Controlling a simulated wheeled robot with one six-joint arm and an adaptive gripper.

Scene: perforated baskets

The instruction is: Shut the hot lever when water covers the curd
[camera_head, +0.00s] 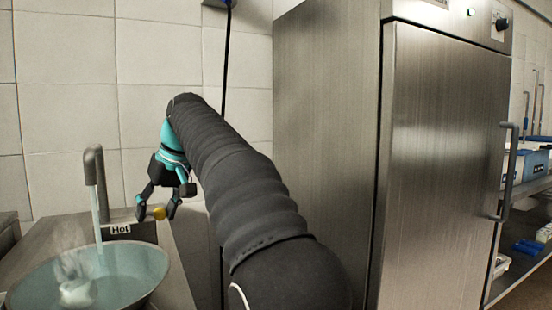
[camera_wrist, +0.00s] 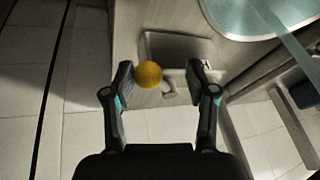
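The hot lever's yellow knob (camera_head: 158,213) sits beside the "Hot" label (camera_head: 120,229), right of the tap (camera_head: 94,165). Water (camera_head: 98,220) runs from the tap into a wide basin (camera_head: 150,284). The white curd (camera_head: 76,294) lies low in the basin, with steam over it; I cannot tell whether water fully covers it. My gripper (camera_head: 157,207) is open, with its fingers either side of the knob. In the wrist view the knob (camera_wrist: 149,75) shows between my open fingertips (camera_wrist: 160,84), closer to the left one, with no clear grip on it.
A tall steel cabinet (camera_head: 440,170) with a vertical handle (camera_head: 507,170) stands right of my arm. The tiled wall (camera_head: 60,80) is behind the tap. In the wrist view, the basin (camera_wrist: 240,36) and water stream are at upper right.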

